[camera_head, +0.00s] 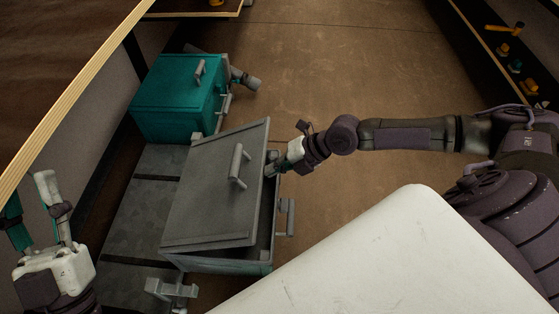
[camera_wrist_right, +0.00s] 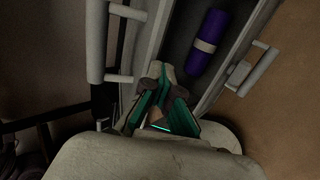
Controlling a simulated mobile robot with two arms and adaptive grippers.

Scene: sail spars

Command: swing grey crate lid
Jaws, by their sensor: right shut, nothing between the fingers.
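The grey crate (camera_head: 225,266) stands on the grey floor panel in the head view. Its lid (camera_head: 205,205), with a bar handle (camera_head: 237,166) on top, is slightly raised, with a dark gap along its right side. My right gripper (camera_head: 271,168) is shut at the lid's right edge; whether it touches the lid is unclear. In the right wrist view the shut fingers (camera_wrist_right: 161,78) are by the opening. A purple roll (camera_wrist_right: 207,42) with a pale band lies inside the crate. My left gripper (camera_head: 28,192) is open and empty at the lower left, away from the crate.
A closed teal crate (camera_head: 175,97) stands behind the grey crate. A wooden-edged table (camera_head: 75,100) is at the left. A dark shelf (camera_head: 500,50) with small coloured items is at the upper right. The brown floor (camera_head: 330,70) between is clear.

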